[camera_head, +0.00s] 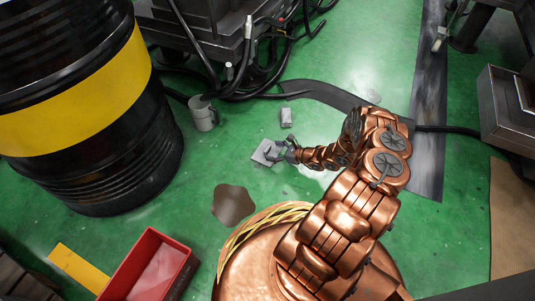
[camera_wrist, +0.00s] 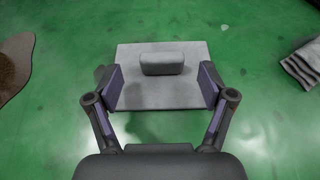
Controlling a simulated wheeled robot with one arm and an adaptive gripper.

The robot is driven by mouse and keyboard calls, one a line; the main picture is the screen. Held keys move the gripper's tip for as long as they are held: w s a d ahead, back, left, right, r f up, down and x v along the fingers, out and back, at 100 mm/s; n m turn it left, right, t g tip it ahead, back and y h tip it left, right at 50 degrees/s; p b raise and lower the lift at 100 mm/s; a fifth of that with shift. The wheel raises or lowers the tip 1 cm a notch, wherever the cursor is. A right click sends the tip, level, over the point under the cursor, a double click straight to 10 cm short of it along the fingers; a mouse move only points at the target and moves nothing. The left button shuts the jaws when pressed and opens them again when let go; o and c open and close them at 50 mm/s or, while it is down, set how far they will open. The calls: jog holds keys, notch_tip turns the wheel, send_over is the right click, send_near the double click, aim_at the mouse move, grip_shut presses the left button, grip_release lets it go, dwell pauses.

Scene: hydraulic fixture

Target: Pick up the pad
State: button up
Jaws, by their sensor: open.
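The pad is a flat grey square with a raised rounded block on top. It lies on the green floor in the wrist view (camera_wrist: 160,97) and shows small in the head view (camera_head: 262,154), partly covered by my gripper. My gripper (camera_wrist: 160,84) is open, with one finger over the pad's left side and the other over its right side. The raised block sits between and slightly beyond the fingertips, with a gap on each side. My gripper also shows at the pad's right edge in the head view (camera_head: 279,151). I cannot tell whether the fingertips touch the pad.
A folded grey cloth-like stack (camera_wrist: 305,62) lies to the right, and a brown stain (camera_wrist: 14,62) to the left. A grey mug (camera_head: 203,113), a black and yellow drum (camera_head: 75,95), a red bin (camera_head: 182,277) and black hoses (camera_head: 245,92) stand around.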

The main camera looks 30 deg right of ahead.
aim_at(269, 149)
jog(key=shift+b+x, duration=1.1)
jog(key=shift+x, duration=0.5)
jog(key=shift+d, duration=0.1)
jog(key=c, duration=1.2)
jog(key=shift+o, duration=0.2)
jog(key=shift+r, duration=0.1)
